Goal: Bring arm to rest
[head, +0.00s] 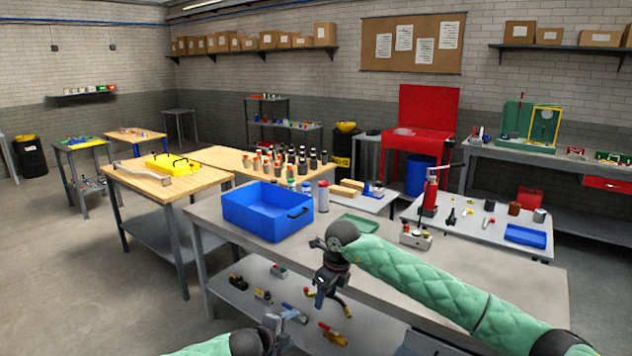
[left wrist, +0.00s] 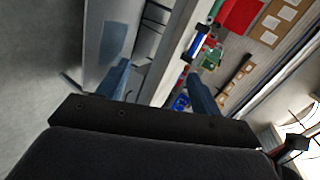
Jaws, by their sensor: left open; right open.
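My left gripper (head: 291,316) is at the bottom of the head view, low in front of the grey table's lower shelf. In the left wrist view its two blue-grey fingers stand apart with nothing between them, so the left gripper (left wrist: 160,88) is open and empty. My right arm, in a green quilted sleeve, reaches in from the right over the grey table. Its right gripper (head: 322,296) hangs down at the table's front edge, with no held object visible. The head view shows its fingers small and dark.
A wooden table (head: 205,181) stands farther back. Open floor (head: 90,270) lies to the left.

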